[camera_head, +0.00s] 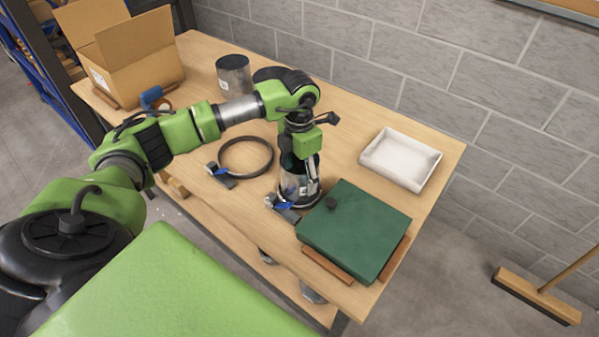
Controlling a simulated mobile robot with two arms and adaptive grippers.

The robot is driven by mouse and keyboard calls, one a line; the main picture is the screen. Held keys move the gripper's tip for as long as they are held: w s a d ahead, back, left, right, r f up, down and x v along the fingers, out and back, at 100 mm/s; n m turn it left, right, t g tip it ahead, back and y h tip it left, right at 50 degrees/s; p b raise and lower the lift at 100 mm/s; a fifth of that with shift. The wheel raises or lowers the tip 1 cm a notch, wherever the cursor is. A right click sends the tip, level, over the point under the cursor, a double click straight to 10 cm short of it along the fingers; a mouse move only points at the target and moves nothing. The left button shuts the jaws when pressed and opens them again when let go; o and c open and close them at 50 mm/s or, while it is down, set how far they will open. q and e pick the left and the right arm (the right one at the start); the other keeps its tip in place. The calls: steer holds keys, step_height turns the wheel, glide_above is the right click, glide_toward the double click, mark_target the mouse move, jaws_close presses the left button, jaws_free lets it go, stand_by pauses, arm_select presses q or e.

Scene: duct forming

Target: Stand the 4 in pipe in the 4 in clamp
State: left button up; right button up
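A shiny metal pipe (290,184) stands upright near the table's front edge, below my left gripper (304,177). A dark ring clamp with a blue lever (284,206) is around or right beside the pipe's foot; I cannot tell whether the pipe is fully seated. My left gripper points down at the pipe's upper part, its fingers overlapping it. Whether they are closed on the wall is too small to tell. A larger, empty ring clamp (221,172) with a blue lever lies to the left. My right gripper is out of view.
A wider grey pipe (233,76) stands at the back, with a dark round thing (263,75) beside it. A green box (356,232) lies close right of the clamp. A white tray (398,160) and an open cardboard box (139,75) are farther off.

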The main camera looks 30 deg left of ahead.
arm_select(q)
steer(key=shift+f, duration=0.25)
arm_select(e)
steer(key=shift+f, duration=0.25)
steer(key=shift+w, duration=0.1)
arm_select(q)
steer(key=o, duration=1.3)
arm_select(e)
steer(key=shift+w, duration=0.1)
arm_select(q)
step_height(320, 180, up, 12)
steer(key=shift+r, duration=0.1)
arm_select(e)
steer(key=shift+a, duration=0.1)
